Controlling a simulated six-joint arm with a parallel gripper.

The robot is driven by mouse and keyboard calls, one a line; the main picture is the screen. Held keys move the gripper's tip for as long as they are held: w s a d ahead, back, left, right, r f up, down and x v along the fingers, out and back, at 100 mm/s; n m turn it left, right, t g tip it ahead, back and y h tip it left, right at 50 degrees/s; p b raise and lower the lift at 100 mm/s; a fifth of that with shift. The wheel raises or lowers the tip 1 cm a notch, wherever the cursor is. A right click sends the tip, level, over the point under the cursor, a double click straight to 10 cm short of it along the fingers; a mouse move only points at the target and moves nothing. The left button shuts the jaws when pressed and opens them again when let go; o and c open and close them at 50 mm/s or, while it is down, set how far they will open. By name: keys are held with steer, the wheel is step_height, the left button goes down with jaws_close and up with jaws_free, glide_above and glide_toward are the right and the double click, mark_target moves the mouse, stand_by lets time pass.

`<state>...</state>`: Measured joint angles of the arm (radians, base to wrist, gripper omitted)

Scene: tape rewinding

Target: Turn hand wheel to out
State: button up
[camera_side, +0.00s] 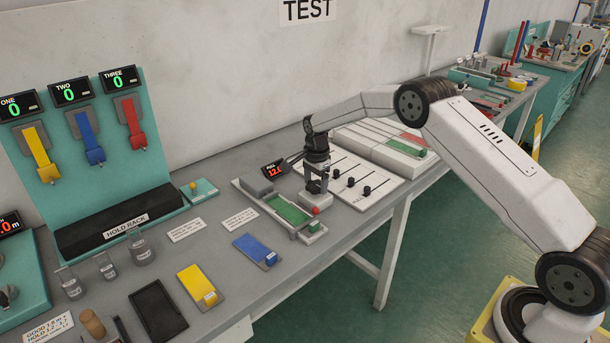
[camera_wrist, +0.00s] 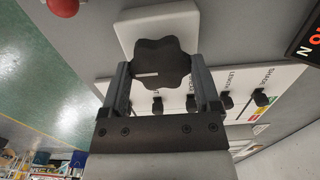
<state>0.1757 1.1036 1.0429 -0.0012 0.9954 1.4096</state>
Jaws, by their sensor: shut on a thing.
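The hand wheel (camera_wrist: 162,62) is a black lobed knob with a short white mark on its left part. It sits on a white base (camera_wrist: 128,35), which also shows in the side view (camera_side: 322,200). My gripper (camera_wrist: 163,72) has one finger on each side of the wheel and is shut on it. In the side view my gripper (camera_side: 315,183) points down over the base and mostly hides the wheel. No "out" marking is readable in either view.
A small display (camera_side: 273,169) with red digits stands left of my gripper. A red ball (camera_side: 316,211) and a green-lined tray (camera_side: 288,209) lie close by. A white panel with black sliders (camera_side: 352,182) is behind to the right. Blue and yellow pieces lie toward the front left.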

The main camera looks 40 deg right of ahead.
mark_target(316, 185)
steer(key=o, duration=1.1)
steer(key=shift+r, duration=0.15)
steer(key=shift+r, duration=3.85)
steer(key=shift+s+a+r+n, duration=0.25)
steer(key=shift+s+a+n, duration=0.1)
steer(key=shift+s+n, duration=0.05)
steer(key=s+a+n+t, duration=0.1)
steer(key=s+a+n, duration=0.2)
steer(key=s, duration=0.7)
steer(key=s+a+n, duration=0.3)
steer(key=s+n, duration=0.5)
steer(key=s, duration=0.2)
steer(key=s+a+r+n+t, duration=0.1)
steer(key=s+a+n, duration=0.2)
steer(key=s+n, duration=0.3)
steer(key=shift+s+a+t, duration=0.15)
steer(key=shift+s+a, duration=0.05)
steer(key=shift+s, duration=0.85)
steer(key=shift+s+a+t, duration=0.15)
steer(key=shift+s+a, duration=0.05)
steer(key=shift+s, duration=0.8)
